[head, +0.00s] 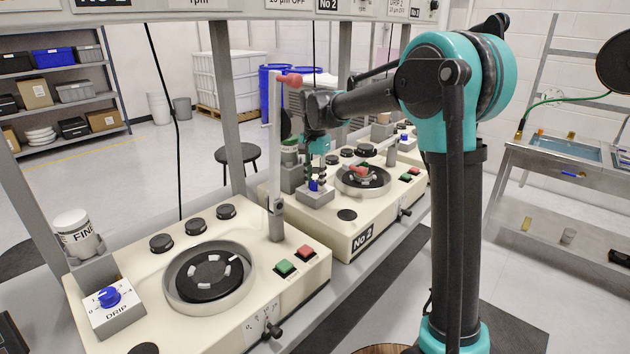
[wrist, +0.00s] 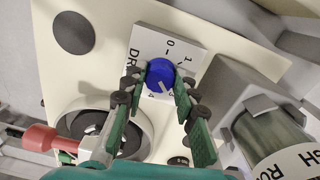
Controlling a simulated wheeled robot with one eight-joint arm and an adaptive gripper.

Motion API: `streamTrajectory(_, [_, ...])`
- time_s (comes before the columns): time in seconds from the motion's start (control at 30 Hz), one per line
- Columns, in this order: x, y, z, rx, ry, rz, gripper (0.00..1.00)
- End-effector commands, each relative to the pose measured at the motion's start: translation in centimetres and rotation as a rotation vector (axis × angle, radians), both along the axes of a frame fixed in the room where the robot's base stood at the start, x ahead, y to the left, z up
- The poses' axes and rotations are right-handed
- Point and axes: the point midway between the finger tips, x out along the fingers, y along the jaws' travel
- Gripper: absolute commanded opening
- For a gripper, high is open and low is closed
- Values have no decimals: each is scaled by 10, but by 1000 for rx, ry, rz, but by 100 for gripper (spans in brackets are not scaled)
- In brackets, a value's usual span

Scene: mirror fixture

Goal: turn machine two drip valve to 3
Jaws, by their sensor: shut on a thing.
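The machine two drip valve is a blue knob (wrist: 160,74) on a pale plate (wrist: 143,40) marked DRIP. In the wrist view, 0, 1 and 4 can be read around it; other marks are hidden by a finger. A white pointer line shows on the knob's lower side, but I cannot tell which number it meets. My gripper (wrist: 160,92) is shut on the knob, one green finger on each side. In the head view my gripper (head: 318,172) reaches down over the same blue knob (head: 315,185) on the No 2 machine (head: 345,228).
The nearer machine (head: 120,262) has its own blue drip knob (head: 108,296). A pale upright arm with a red end (head: 288,80) stands close to my arm. In the wrist view, a labelled jar (wrist: 270,135) stands right of my fingers and a dark round plate (wrist: 92,125) lies left.

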Motion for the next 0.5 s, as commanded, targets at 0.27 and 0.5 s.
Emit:
streamTrajectory(0.27, [1,0,0,0,-1,-2,0])
streamTrajectory(0.5, [1,0,0,0,-1,-1,49])
